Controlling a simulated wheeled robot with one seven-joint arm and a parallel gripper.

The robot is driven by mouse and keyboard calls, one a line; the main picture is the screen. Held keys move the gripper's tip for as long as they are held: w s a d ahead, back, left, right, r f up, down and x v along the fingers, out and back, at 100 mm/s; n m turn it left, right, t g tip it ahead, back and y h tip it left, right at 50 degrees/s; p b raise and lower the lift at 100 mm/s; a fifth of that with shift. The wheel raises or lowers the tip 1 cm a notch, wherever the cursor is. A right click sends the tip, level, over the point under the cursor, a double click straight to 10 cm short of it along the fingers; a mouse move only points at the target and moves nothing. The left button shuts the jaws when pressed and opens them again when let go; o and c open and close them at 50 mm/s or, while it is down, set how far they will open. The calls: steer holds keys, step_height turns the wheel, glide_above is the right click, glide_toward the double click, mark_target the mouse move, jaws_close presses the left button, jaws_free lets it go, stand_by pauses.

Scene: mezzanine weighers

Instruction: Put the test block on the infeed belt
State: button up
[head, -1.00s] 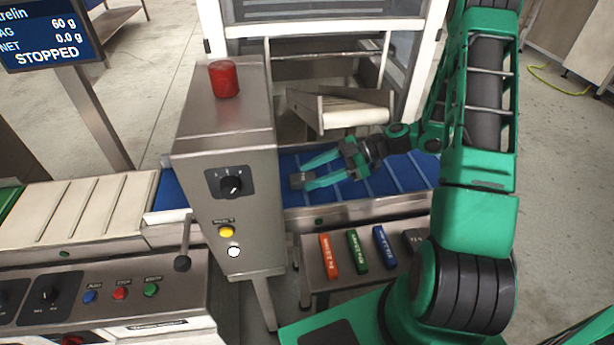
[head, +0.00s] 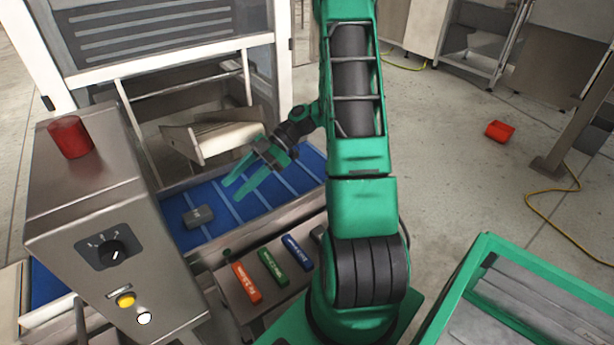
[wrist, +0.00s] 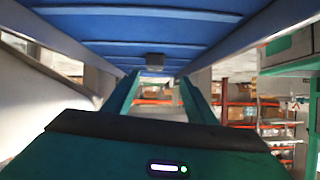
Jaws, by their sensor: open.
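The grey test block (head: 198,216) lies on the blue infeed belt (head: 262,190), near the belt's left part beside the steel control cabinet. It also shows in the wrist view (wrist: 155,60), beyond the fingertips and resting on the belt, which appears upside down there. My gripper (head: 234,190) is open and empty, to the right of the block and apart from it. Its two green fingers point toward the block, and in the wrist view they frame it with a gap.
A steel shelf in front of the belt holds orange (head: 246,282), green (head: 273,267) and blue (head: 297,252) blocks; a dark one is partly hidden by my arm. The cabinet (head: 110,220) with a red cap stands left. A metal chute (head: 215,140) sits behind the belt.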

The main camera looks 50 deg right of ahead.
steer(key=s+d+r+m+h, duration=0.2)
steer(key=s+r+m+h, duration=0.2)
steer(key=s+m, duration=0.3)
steer(key=s+d+r+m+g+h, duration=0.1)
steer(key=s+d+r+m+h, duration=0.1)
steer(key=s+r+m+h, duration=0.2)
steer(key=s+d+r+m+g+h, duration=0.1)
steer(key=s+r+m+h, duration=0.3)
steer(key=s+m, duration=0.6)
steer(key=s+d+r, duration=0.1)
steer(key=s, duration=0.3)
steer(key=shift+s+d+r, duration=0.2)
steer(key=shift+d+r, duration=0.05)
steer(key=shift+r, duration=0.05)
